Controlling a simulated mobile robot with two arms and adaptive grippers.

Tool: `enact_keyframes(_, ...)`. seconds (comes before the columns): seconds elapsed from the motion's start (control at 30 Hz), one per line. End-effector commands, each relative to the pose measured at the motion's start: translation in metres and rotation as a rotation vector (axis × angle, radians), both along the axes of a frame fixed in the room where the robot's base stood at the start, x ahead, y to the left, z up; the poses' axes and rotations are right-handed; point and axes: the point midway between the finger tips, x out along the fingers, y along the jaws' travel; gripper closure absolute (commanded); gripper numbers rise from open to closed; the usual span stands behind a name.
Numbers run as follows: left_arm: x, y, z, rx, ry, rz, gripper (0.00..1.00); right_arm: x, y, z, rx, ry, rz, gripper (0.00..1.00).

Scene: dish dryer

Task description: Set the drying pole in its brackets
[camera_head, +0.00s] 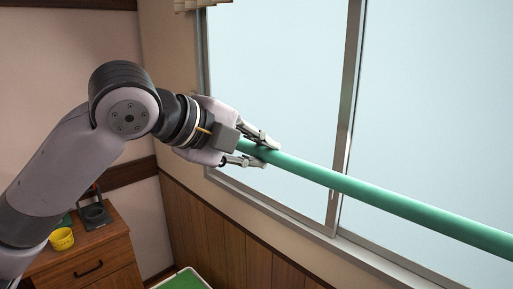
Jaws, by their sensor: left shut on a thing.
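The drying pole (375,197) is a long green rod. It slants from the middle of the view down to the right edge, where it leaves the picture. My left gripper (262,150) is shut on the pole near its left end, with the fingers on either side of it. The pole is held in the air in front of the window. The far right part of the pole is out of view. No brackets can be made out. My right gripper is not in view.
A sliding window (270,70) with a grey frame fills the back right, above brown wood panelling (215,230). A wooden cabinet (85,262) at lower left bears a yellow cup (62,239) and a dark object (95,214). A green-topped surface (184,281) shows at the bottom.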

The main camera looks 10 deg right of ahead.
Motion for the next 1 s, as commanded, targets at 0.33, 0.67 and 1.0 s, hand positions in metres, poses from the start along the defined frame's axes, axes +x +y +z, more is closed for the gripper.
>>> enact_keyframes(0.33,0.0002,0.0001,0.0009,-0.003,-0.002,0.0,1.0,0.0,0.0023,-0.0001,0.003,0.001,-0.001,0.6)
enact_keyframes(0.67,0.0003,0.0001,-0.0027,-0.002,-0.002,0.001,1.0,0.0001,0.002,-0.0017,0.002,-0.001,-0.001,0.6)
enact_keyframes(1.0,0.0004,0.0001,-0.0077,-0.003,-0.003,0.001,1.0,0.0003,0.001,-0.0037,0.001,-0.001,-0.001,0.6)
